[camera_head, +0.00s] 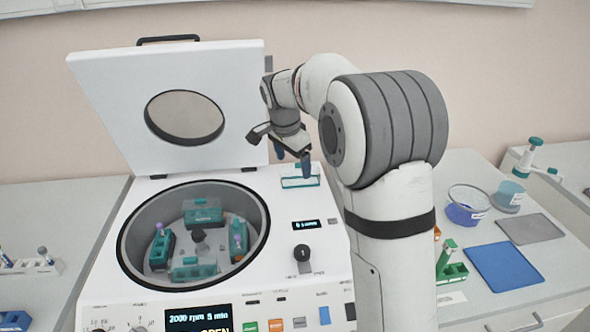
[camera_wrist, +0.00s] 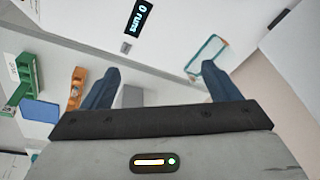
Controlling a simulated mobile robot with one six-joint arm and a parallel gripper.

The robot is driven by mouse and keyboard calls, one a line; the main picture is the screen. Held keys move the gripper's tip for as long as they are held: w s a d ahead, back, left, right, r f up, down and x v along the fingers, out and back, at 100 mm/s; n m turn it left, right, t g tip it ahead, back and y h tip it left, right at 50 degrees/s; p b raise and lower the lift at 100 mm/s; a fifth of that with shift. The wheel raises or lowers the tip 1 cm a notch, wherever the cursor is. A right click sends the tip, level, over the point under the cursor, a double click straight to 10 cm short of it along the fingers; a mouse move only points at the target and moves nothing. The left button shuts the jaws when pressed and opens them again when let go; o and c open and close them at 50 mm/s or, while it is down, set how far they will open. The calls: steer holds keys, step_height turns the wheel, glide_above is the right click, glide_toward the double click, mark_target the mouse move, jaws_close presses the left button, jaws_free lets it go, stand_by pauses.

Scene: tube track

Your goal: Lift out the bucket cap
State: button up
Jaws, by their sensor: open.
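The white centrifuge (camera_head: 318,268) stands with its lid (camera_head: 150,75) raised and its round chamber open. In the head view, several teal buckets sit around the rotor hub (camera_head: 199,236): a back bucket (camera_head: 203,212), a front bucket (camera_head: 193,270), and left and right ones with purple-topped tubes. I cannot tell which buckets carry a cap. A clear, teal-edged piece (camera_head: 300,178) lies on the deck right of the chamber and shows in the wrist view (camera_wrist: 208,54); it looks like a cap or shallow tray. My gripper (camera_head: 292,160) is open and empty above that deck, near this piece.
The raised lid stands behind the chamber, left of my gripper. On the right bench are a green rack (camera_head: 452,272), a blue mat (camera_head: 503,266), a grey mat (camera_head: 530,228) and a purple-filled beaker (camera_head: 466,206). A tube rack (camera_head: 30,266) stands at left.

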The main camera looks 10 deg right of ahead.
mark_target(299, 164)
steer(key=w+a+f+m, duration=0.3)
steer(key=w+f, duration=0.3)
steer(key=w+a+f+m, duration=0.3)
steer(key=w+f, duration=0.3)
steer(key=shift+h, duration=0.4)
steer(key=w+d+p, duration=0.1)
steer(key=w+d, duration=0.1)
steer(key=d, duration=0.1)
steer(key=w+d+p, duration=0.1)
steer(key=w+d, duration=0.1)
steer(key=d, duration=0.1)
steer(key=w+d+p, duration=0.1)
steer(key=w+d, duration=0.2)
steer(key=d, duration=0.1)
steer(key=shift+d+p, duration=0.1)
steer(key=shift+p, duration=0.3)
steer(key=shift+d+f+g, duration=0.25)
steer(key=shift+g, duration=0.05)
steer(key=p+x, duration=0.1)
steer(key=x, duration=0.3)
steer(key=shift+w+f, duration=0.1)
steer(key=shift+f, duration=0.15)
steer(key=shift+c, duration=0.2)
steer(key=c, duration=1.1)
